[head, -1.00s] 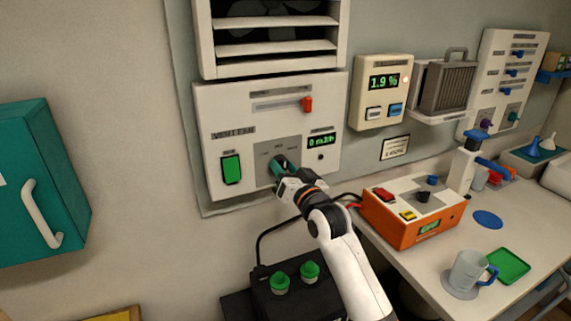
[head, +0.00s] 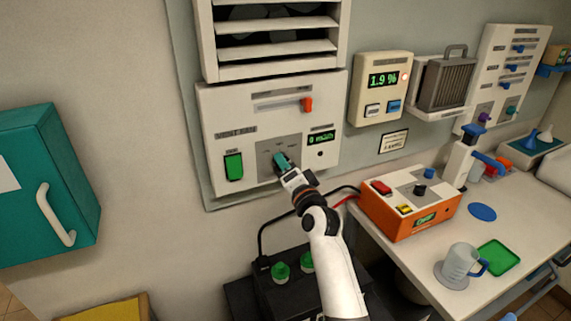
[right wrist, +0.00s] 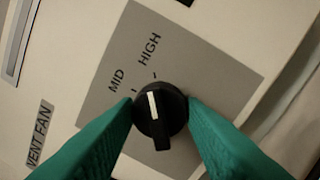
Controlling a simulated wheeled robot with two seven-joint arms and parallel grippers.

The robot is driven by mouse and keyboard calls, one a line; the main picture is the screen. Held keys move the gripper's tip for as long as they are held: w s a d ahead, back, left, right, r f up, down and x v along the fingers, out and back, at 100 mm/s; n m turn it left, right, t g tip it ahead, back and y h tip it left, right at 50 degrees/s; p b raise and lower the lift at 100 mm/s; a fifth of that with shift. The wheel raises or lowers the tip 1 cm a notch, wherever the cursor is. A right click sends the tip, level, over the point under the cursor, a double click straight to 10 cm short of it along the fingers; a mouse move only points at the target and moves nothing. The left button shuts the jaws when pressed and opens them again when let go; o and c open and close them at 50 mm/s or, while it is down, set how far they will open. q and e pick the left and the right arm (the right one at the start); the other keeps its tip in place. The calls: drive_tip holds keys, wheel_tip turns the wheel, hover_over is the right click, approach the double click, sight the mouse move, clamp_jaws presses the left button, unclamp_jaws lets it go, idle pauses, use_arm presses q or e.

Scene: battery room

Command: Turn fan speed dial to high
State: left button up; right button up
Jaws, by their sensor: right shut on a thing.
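The fan speed dial (right wrist: 160,112) is a black knob with a white pointer line, on a grey plate marked MID and HIGH. In the right wrist view the pointer lies close to the tick by HIGH. My right gripper (right wrist: 160,108) has its green fingers shut on the dial from both sides. In the head view my right gripper (head: 282,162) reaches up to the vent fan panel (head: 225,105) and hides most of the dial. The panel's display (head: 321,138) seems to read 0. My left gripper is out of view.
A green switch (head: 233,166) and a red slider knob (head: 307,105) are on the same panel. A louvred vent (head: 280,53) is above. A teal cabinet (head: 40,180) hangs at left. An orange box (head: 410,222) stands on the table at right.

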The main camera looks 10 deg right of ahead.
idle(0.5)
drive_tip(key=o, duration=1)
drive_tip(key=s, duration=0.4)
drive_tip(key=s+d+b, duration=0.1)
drive_tip(key=s, duration=0.2)
drive_tip(key=s+d+f+b, duration=0.1)
drive_tip(key=s, duration=0.3)
drive_tip(key=shift+s, duration=0.35)
drive_tip(key=shift+d+f, duration=0.1)
